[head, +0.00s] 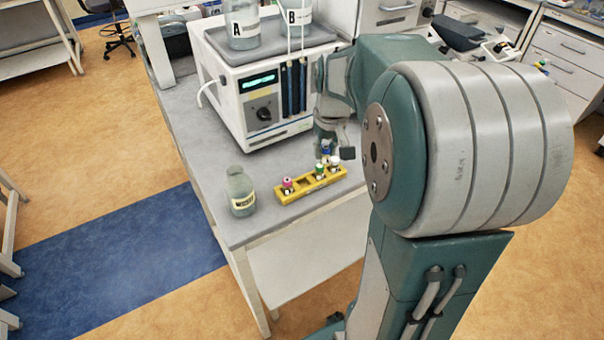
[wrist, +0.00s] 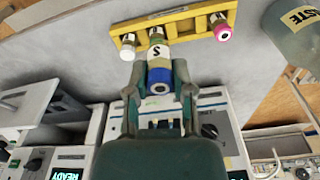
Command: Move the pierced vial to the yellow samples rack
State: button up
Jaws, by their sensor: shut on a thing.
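A vial with a blue cap and an "S" label (wrist: 157,55) is between the fingers of my gripper (wrist: 157,76), which is shut on it. Its cap faces the wrist camera; I cannot make out a puncture. The yellow rack (wrist: 180,24) lies just beyond the held vial; in the head view the rack (head: 296,192) stands near the table's front edge, with my gripper (head: 327,146) above its far end. A pink-capped vial (head: 287,185) and a white-capped vial (head: 335,163) stand in it. I cannot tell whether the held vial's base touches the rack.
A glass bottle labelled WASTE (wrist: 296,32) stands beside the rack; the head view shows this bottle (head: 240,190) to the rack's left. A white instrument (head: 262,92) with bottles on top is behind. Bare grey table (head: 215,165) lies between bottle and instrument.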

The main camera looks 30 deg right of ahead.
jog(key=f, duration=0.1)
jog(key=w+a+f, duration=0.1)
jog(key=f, duration=0.1)
jog(key=w+a+f, duration=0.1)
jog(key=shift+w+a+f, duration=0.2)
jog(key=shift+a, duration=0.05)
jog(key=shift+w+a+f, duration=0.1)
jog(key=shift+w+f, duration=0.2)
jog(key=shift+f, duration=0.25)
jog(key=shift+w+a+f, duration=0.1)
jog(key=shift+a+f, duration=0.15)
jog(key=shift+f, duration=0.7)
jog(key=shift+w+a+f, duration=0.1)
jog(key=shift+a+f, duration=0.15)
jog(key=shift+f, duration=0.65)
jog(key=o, duration=0.5)
jog(key=shift+d+f, duration=0.1)
jog(key=shift+o, duration=0.3)
